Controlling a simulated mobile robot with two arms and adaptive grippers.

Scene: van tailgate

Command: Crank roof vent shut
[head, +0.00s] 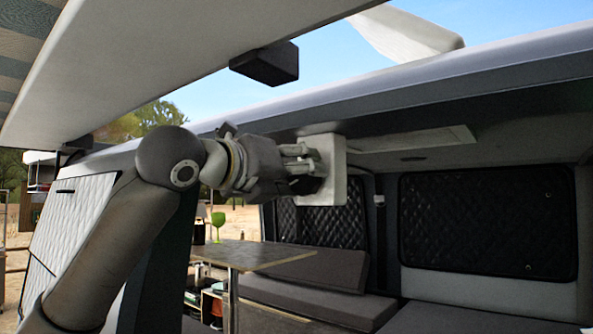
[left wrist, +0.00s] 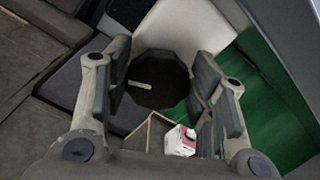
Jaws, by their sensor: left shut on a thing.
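The roof vent's white lid (head: 405,36) stands tilted up above the van roof. A pale vent frame (head: 425,139) shows in the ceiling below. A white crank housing (head: 334,165) hangs under the roof edge. My left gripper (head: 304,162) reaches it from the left, its fingers at the housing's face. In the left wrist view a dark many-sided knob (left wrist: 160,88) with a pale mark sits between the fingers of my left gripper (left wrist: 165,92), which is shut on it. My right gripper is not in view.
The raised tailgate (head: 170,60) fills the upper left, with a black block (head: 265,63) at its edge. Below are a table (head: 250,254) with a green glass (head: 218,220) and grey bench cushions (head: 330,300). A white carton (left wrist: 181,140) shows low in the wrist view.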

